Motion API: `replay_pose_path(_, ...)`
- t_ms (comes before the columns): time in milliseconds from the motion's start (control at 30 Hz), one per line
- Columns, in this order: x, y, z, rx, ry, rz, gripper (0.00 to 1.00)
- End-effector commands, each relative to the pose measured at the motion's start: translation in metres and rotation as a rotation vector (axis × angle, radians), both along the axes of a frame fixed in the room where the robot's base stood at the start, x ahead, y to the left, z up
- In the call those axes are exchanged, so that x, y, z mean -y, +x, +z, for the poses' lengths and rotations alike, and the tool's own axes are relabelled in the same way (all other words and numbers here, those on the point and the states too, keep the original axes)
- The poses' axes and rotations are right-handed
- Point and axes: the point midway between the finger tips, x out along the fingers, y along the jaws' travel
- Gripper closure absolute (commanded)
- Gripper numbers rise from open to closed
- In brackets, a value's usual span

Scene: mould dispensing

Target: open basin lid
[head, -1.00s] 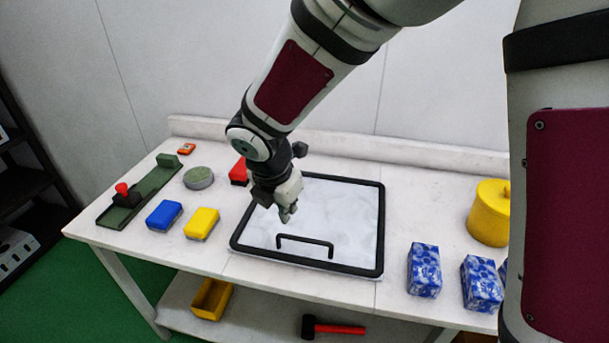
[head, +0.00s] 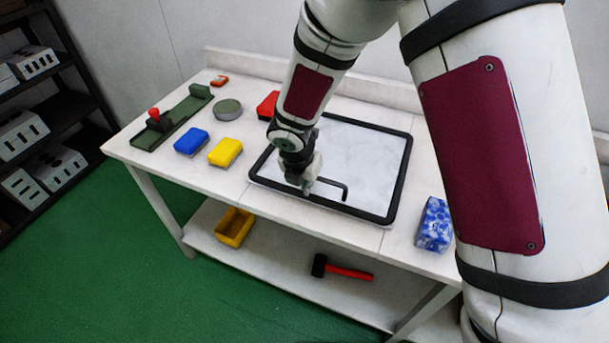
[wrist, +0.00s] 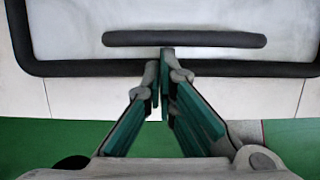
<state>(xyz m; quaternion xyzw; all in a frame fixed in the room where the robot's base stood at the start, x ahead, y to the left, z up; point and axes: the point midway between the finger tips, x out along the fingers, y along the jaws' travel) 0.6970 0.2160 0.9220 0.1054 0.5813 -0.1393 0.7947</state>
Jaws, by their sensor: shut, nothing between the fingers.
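The basin lid (head: 363,158) is a pale panel in a black frame lying flat on the white table. Its black bar handle (head: 334,183) is near the front edge, and my gripper hides its left part in the head view. My gripper (head: 307,191) points down over the left end of the handle, with its fingers together and empty. In the wrist view the lid (wrist: 185,18) fills the top, and the handle (wrist: 225,39) runs across just beyond the fingertips of my gripper (wrist: 161,60). I cannot tell whether they touch.
Blue (head: 191,141), yellow (head: 225,151) and red (head: 268,105) blocks lie left of the lid. A green fixture (head: 172,125) and a round grey-green dish (head: 228,108) are further left. A blue-white block (head: 434,225) stands right. The lower shelf holds a yellow bin (head: 234,227) and hammer (head: 341,271).

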Motion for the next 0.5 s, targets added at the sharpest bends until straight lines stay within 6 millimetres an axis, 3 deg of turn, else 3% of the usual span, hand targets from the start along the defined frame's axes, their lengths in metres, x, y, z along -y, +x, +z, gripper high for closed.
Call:
replay_pose_path(167, 0.0010, 0.0029, -0.0093, 0.000, 0.001, -0.002, 1.00)
replay_pose_path(500, 0.0013, 0.0033, -0.0098, 0.000, 0.001, -0.002, 1.00)
